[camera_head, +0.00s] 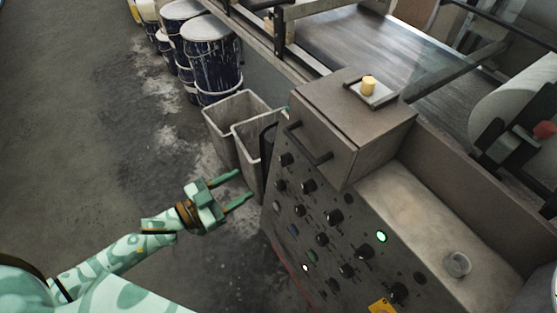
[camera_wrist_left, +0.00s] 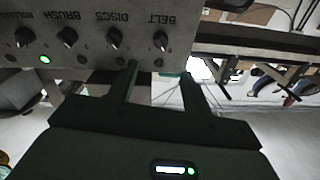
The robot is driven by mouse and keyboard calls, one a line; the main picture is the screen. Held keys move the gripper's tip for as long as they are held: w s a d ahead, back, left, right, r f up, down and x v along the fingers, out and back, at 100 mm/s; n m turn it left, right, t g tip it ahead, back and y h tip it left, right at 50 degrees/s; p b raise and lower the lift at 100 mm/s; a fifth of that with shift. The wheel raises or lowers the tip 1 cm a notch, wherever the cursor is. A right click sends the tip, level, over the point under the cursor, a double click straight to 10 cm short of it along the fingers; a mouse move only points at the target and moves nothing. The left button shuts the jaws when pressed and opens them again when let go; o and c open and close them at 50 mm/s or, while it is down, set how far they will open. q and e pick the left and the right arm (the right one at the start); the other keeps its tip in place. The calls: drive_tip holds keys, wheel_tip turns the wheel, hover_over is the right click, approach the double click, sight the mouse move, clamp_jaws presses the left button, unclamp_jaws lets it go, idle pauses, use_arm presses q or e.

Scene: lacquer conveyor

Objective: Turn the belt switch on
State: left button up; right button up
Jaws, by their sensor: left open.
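The belt switch (camera_wrist_left: 161,41) is a black knob at the right end of a row on a grey panel in the left wrist view. The word BELT beside it appears upside down. In the head view the control panel (camera_head: 297,211) carries several black knobs, and I cannot tell which one is the belt switch. My left gripper (camera_head: 244,184) is open and empty, left of the panel and apart from it. Its two fingers (camera_wrist_left: 158,74) point toward the panel in the wrist view, with the belt knob just beyond them. My right gripper is not in view.
A dark handle (camera_head: 308,144) sticks out above the knobs. Grey bins (camera_head: 222,127) stand left of the panel, with dark drums (camera_head: 210,62) behind them. The conveyor (camera_head: 355,35) runs at the back. The floor (camera_head: 60,130) at the left is clear. A green lamp (camera_head: 382,237) is lit.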

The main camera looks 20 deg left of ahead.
sight(281, 163)
use_arm(q)
drive_tip(key=b+x, duration=0.2)
drive_tip(key=x, duration=1)
drive_tip(key=shift+w, duration=0.1)
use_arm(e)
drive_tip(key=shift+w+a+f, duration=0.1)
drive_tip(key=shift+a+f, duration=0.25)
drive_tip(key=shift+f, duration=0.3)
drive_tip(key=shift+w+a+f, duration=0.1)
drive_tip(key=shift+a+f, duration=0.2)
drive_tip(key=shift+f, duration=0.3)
use_arm(q)
drive_tip(key=c, duration=1)
drive_tip(key=shift+o, duration=0.2)
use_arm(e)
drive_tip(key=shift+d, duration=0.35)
